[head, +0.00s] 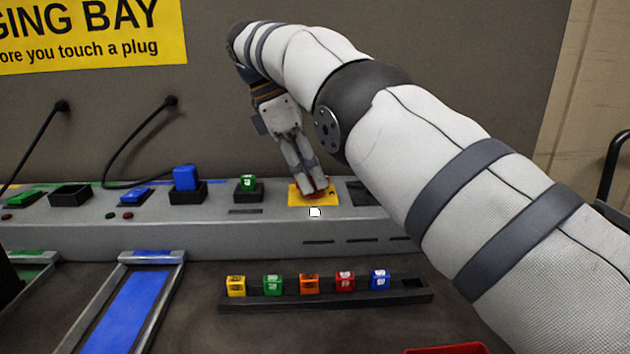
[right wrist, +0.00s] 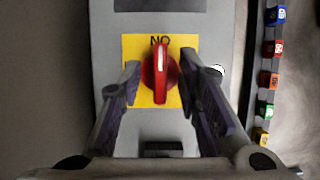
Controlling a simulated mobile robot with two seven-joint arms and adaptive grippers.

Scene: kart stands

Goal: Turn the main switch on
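The main switch is a red rotary knob (right wrist: 160,80) on a yellow plate (right wrist: 133,48). In the right wrist view its white mark points up the picture, at dark lettering that looks like "NO" there. My right gripper (right wrist: 160,70) is open, with one finger on each side of the knob. Small gaps seem to show between fingers and knob. In the head view my right gripper (head: 316,192) points down at the yellow plate (head: 328,201) and hides most of the knob. My left gripper is not in view.
The grey console (head: 270,232) also carries a green cube (head: 248,182) and a blue block (head: 186,178) in black sockets, left of the switch. A black rack (head: 330,299) with several coloured cubes lies in front. A yellow sign (head: 90,35) is on the wall.

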